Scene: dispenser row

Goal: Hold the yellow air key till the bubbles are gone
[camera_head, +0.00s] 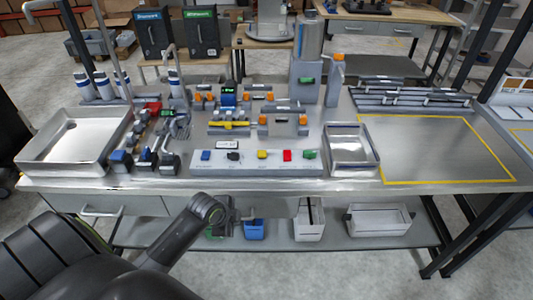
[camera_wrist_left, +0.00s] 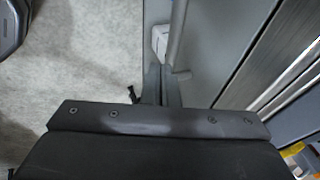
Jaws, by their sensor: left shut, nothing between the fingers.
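The yellow key (camera_head: 262,154) sits in the middle of a pale key strip (camera_head: 245,170) at the table's front edge, between a black key (camera_head: 233,156) and a red key (camera_head: 287,155). Nothing touches it. No bubbles can be made out at this size. My left gripper (camera_wrist_left: 161,88) shows in the left wrist view with its narrow fingers together and nothing held, near a grey panel and off the key strip. My right gripper is not in view.
A blue key (camera_head: 205,155) and a green key (camera_head: 309,153) end the strip. A steel tray (camera_head: 352,165) stands right of it, a large tray (camera_head: 30,155) far left. Dispenser fittings crowd behind. The yellow-outlined area (camera_head: 440,145) is bare. A shelf (camera_head: 280,236) with bins lies below.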

